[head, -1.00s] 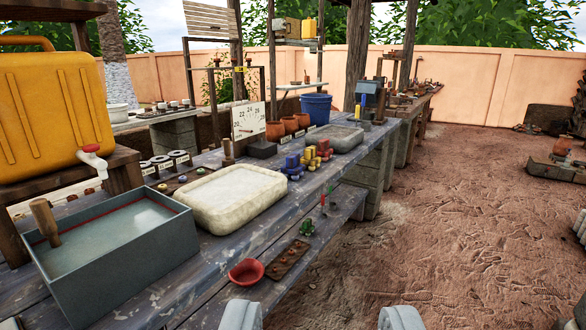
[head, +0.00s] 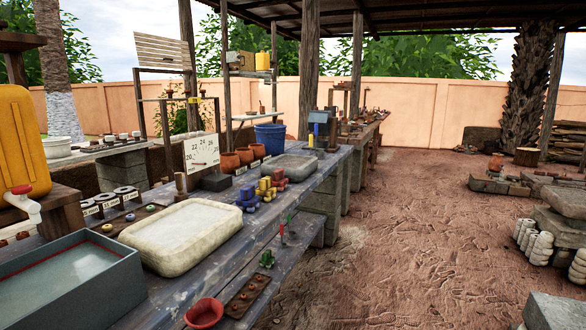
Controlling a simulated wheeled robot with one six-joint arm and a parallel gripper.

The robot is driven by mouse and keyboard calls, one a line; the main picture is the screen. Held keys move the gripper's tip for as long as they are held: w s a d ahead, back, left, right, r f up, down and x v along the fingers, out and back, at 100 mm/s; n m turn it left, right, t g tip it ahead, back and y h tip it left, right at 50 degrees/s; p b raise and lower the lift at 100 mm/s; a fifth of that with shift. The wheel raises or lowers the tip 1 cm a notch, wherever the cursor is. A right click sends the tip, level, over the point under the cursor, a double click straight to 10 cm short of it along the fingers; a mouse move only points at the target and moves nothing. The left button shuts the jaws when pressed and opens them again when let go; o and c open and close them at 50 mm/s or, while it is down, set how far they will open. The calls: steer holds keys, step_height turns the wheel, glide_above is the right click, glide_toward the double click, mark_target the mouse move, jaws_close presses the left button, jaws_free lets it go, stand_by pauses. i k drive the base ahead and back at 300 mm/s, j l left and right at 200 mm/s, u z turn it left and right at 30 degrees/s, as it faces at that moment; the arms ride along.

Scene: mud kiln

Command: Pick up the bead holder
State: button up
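I cannot tell for sure which thing is the bead holder. A small dark brown board with pits (head: 247,297) lies on the lower shelf at the front of the long bench. Another dark board with small coloured pieces (head: 120,230) lies on the bench top, partly hidden by the pale tray (head: 172,262). My gripper is not in view now.
The long bench (head: 225,232) runs away on the left. A grey water box (head: 118,290), a red bowl (head: 204,313), blue and yellow blocks (head: 248,196) and a blue bucket (head: 270,138) stand along it. The dirt floor (head: 410,220) is clear; stone blocks (head: 566,200) stand at right.

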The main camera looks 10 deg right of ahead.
mark_target(248, 200)
steer(key=i, duration=0.65)
steer(key=i+l+u, duration=0.15)
steer(key=i, duration=1.1)
